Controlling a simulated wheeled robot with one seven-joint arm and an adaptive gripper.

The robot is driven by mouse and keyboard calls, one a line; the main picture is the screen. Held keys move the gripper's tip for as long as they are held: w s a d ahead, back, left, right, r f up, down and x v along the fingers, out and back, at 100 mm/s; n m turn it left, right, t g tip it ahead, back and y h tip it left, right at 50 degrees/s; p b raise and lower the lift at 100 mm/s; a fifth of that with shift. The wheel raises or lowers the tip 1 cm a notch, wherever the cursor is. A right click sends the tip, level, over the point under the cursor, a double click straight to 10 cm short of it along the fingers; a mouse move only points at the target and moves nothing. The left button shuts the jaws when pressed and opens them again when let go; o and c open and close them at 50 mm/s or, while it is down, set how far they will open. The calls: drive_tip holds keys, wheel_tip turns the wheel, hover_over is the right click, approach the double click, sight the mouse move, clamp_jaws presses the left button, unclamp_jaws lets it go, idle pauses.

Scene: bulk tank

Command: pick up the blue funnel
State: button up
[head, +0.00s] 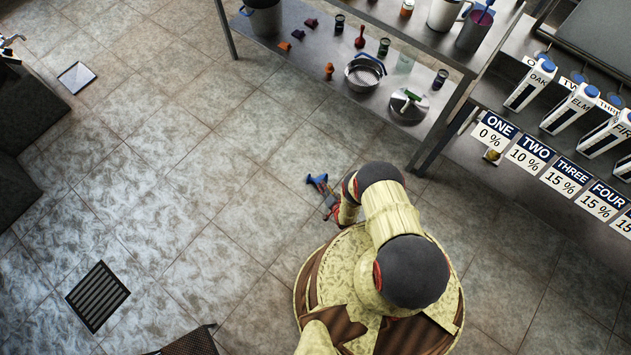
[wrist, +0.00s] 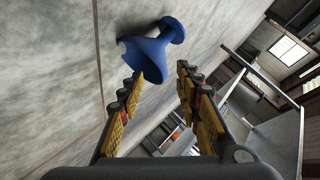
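The blue funnel (head: 318,180) is over the grey tiled floor, just beyond my gripper (head: 329,203) in the head view. In the wrist view the blue funnel (wrist: 152,50) shows its wide mouth at the left and its narrower end at the upper right. My gripper (wrist: 159,74) is open, with its yellow-padded fingers apart. The funnel lies ahead of the fingertips, nearer the left finger, and nothing is held between them. I cannot tell whether the left fingertip touches the funnel.
A steel bench (head: 285,75) stands behind, with a steel pot (head: 365,72), jars and small items on its lower shelf. Labelled cartons (head: 530,84) stand on a shelf at the right. A dark floor grate (head: 97,296) lies at the lower left.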

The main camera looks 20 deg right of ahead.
sight(316, 181)
drive_tip(key=b+x, duration=0.3)
drive_tip(key=x, duration=0.4)
drive_tip(key=shift+f, duration=0.1)
drive_tip(key=shift+c, duration=0.5)
drive_tip(key=c, duration=0.7)
clamp_jaws()
